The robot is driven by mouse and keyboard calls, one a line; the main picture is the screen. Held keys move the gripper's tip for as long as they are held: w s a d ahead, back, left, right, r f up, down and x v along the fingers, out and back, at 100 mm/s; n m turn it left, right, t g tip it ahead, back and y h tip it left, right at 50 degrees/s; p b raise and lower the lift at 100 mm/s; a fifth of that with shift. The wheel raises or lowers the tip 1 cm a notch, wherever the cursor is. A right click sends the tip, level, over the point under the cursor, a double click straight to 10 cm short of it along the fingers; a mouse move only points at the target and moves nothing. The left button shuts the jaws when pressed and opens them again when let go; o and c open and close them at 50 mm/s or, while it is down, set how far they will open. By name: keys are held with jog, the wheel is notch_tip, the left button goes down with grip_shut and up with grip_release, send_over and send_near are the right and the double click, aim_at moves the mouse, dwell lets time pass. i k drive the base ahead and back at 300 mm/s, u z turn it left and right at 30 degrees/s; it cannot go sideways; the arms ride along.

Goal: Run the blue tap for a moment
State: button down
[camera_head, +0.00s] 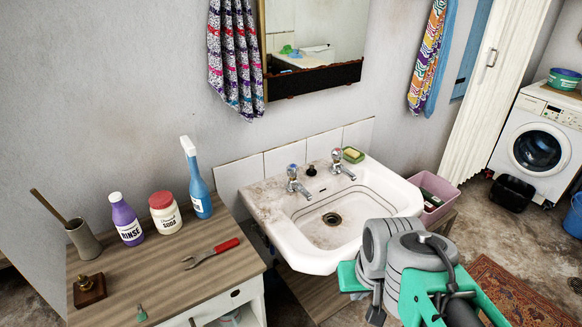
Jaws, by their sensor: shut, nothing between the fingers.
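Two chrome taps stand at the back of the white washbasin (290,248). The left tap (293,184) has a blue mark on its top, so it looks like the blue tap. The right tap (340,166) has a reddish mark on its top. No water shows under either spout, and the basin looks empty around its dark drain. My grey and green arm is in front of the basin's right front side, apart from both taps. I cannot make out my gripper's fingers.
A wooden counter (170,265) at left holds a purple bottle (126,221), red-lidded jar (166,215), blue spray bottle (198,190) and red-handled wrench (212,254). A mirror (312,38) hangs above. A pink bin (437,193) stands at right.

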aim_at(293, 170)
jog(key=u, duration=0.25)
jog(key=i, duration=0.8)
jog(key=u, duration=0.4)
